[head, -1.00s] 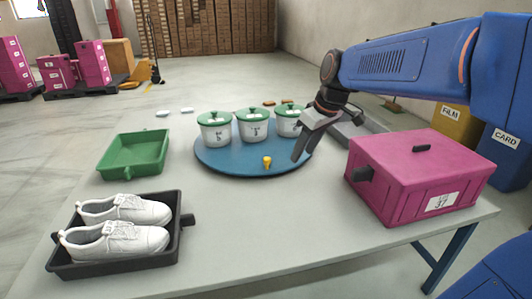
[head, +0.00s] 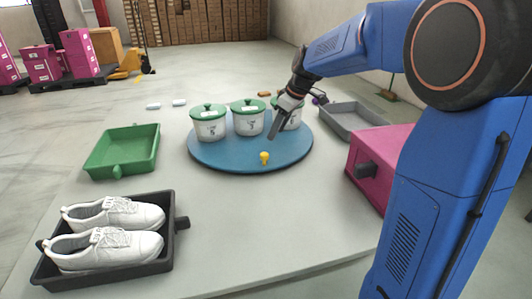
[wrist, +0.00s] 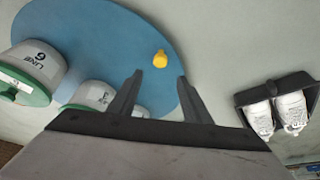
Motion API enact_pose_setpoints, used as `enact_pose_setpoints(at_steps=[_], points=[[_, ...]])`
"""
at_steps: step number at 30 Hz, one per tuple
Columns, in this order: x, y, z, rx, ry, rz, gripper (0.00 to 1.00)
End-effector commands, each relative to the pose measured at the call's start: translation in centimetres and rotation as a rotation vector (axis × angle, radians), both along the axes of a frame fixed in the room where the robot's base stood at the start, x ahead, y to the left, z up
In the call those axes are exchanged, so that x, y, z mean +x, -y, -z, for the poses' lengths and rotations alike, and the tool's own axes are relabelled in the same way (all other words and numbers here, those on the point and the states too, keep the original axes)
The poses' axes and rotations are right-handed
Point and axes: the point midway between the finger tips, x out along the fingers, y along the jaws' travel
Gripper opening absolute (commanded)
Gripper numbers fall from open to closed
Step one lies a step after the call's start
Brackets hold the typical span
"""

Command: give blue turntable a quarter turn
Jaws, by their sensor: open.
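The blue turntable (head: 215,158) lies on the grey table, with a yellow peg (head: 264,157) standing near its front rim. White pots with green lids, such as the left one (head: 209,126), stand on its back half. My gripper (head: 274,136) is above the turntable's right half, pointing down, its body partly covering the right pot (head: 292,118). In the wrist view, the two fingers (wrist: 158,98) are apart with nothing between them. The yellow peg (wrist: 160,59) shows beyond the fingertips on the blue turntable (wrist: 100,40), apart from them.
White shoes (head: 105,247) sit in a black tray (head: 172,235) at front left, with a green tray (head: 121,152) behind. A magenta box (head: 372,160) is at right, partly hidden by my arm. A grey tray (head: 352,118) is at back right. The table's front middle is clear.

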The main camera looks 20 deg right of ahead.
Motion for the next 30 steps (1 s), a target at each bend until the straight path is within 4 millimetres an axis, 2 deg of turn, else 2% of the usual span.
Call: enact_pose_setpoints(at_steps=[9, 18, 24, 30], points=[[1.5, -1.6, 5.4, 0.0, -0.003, 0.0, 0.44], [2.7, -2.9, 9.6, 0.0, -0.001, 0.0, 0.44], [3.2, -3.3, 11.1, 0.0, 0.0, 0.0, 0.44], [3.3, -3.3, 11.3, -0.001, 0.002, 0.001, 0.44]])
